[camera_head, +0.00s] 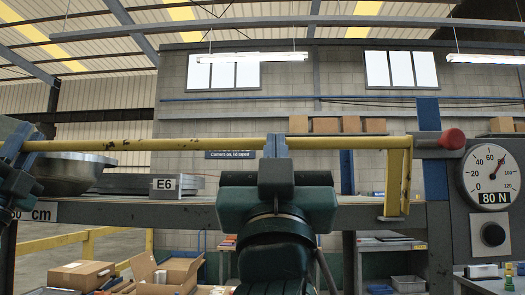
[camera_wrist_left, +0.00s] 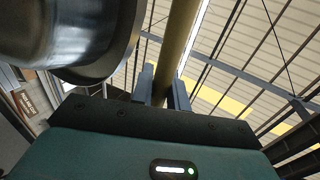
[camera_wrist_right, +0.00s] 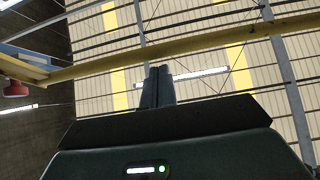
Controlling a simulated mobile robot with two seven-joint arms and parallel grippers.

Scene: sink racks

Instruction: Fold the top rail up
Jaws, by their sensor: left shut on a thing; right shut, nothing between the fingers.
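The top rail (camera_head: 215,143) is a long yellow bar with dark scuffs, running almost level across the head view. Its right end turns down in a yellow bracket (camera_head: 397,178) beside a post with a red knob (camera_head: 452,138). My left gripper (camera_head: 20,145) is shut around the rail near its left end; in the left wrist view the rail (camera_wrist_left: 178,45) passes between the fingers. My right gripper (camera_head: 276,146) is shut and empty at the rail's middle. In the right wrist view its fingertips (camera_wrist_right: 157,72) stand just short of the rail (camera_wrist_right: 215,38); contact cannot be told.
A metal bowl (camera_head: 68,172) sits on the shelf close to my left gripper, beside an E6 label (camera_head: 164,184). A dial gauge (camera_head: 491,173) marked 80 N stands at the right. Cardboard boxes (camera_head: 165,272) are below. The space above the rail looks clear.

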